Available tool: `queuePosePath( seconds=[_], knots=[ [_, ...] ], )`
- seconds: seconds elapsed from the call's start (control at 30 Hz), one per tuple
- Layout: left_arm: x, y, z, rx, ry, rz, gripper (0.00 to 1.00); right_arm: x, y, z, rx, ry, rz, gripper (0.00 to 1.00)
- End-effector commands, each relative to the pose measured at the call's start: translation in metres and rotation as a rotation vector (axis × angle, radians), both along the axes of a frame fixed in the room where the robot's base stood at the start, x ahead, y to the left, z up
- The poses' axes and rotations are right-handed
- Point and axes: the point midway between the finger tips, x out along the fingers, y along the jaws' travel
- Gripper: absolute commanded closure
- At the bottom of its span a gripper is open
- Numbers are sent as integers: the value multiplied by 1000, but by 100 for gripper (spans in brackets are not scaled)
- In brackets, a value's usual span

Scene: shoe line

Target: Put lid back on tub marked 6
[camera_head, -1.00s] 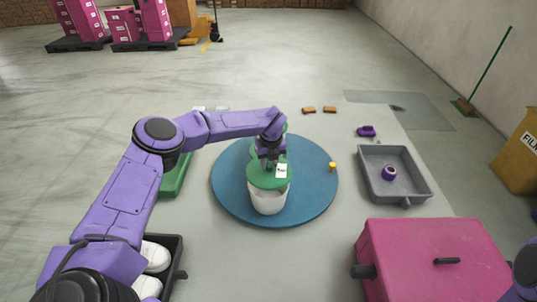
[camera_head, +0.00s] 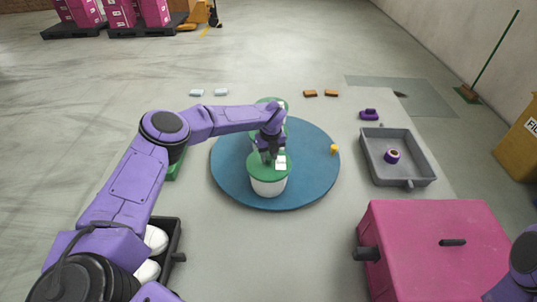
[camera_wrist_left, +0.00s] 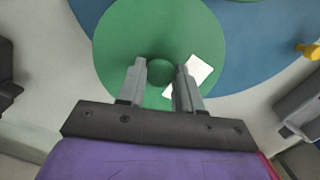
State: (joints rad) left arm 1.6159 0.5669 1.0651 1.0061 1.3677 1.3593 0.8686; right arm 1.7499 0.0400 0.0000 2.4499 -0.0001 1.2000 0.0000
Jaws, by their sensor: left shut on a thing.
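A white tub (camera_head: 268,188) stands at the front of the blue round turntable (camera_head: 228,175). A green lid (camera_head: 257,171) with a white label sits level at the tub's top; I cannot read a number. My left gripper (camera_head: 268,158) is above the lid, fingers pointing down. In the left wrist view the fingers (camera_wrist_left: 160,72) are on both sides of the lid's round green knob (camera_wrist_left: 158,71), shut on it. Whether the lid is fully seated is hard to tell; the lid hides the rim. My right gripper is out of view.
Another green-topped tub (camera_head: 270,101) is partly hidden behind my left arm. A small yellow object (camera_head: 334,149) is at the turntable's right edge. A grey tray (camera_head: 411,178) holds a purple ring (camera_head: 392,156). A pink box (camera_head: 435,235) stands front right, and a dark shoe tray (camera_head: 173,250) front left.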

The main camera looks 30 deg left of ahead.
Motion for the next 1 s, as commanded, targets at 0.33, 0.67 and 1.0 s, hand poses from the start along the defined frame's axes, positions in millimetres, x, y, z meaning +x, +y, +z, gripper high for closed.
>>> queuePosePath(
  seconds=[0.33, 0.67, 1.0],
  knots=[
    [0, 0, 1, 0, 0, 0, 96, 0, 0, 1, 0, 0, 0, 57],
    [1, 1, 0, 0, 0, 1, 96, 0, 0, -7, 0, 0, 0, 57],
    [2, 1, 1, 0, 0, 0, 96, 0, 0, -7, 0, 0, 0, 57]
  ],
)
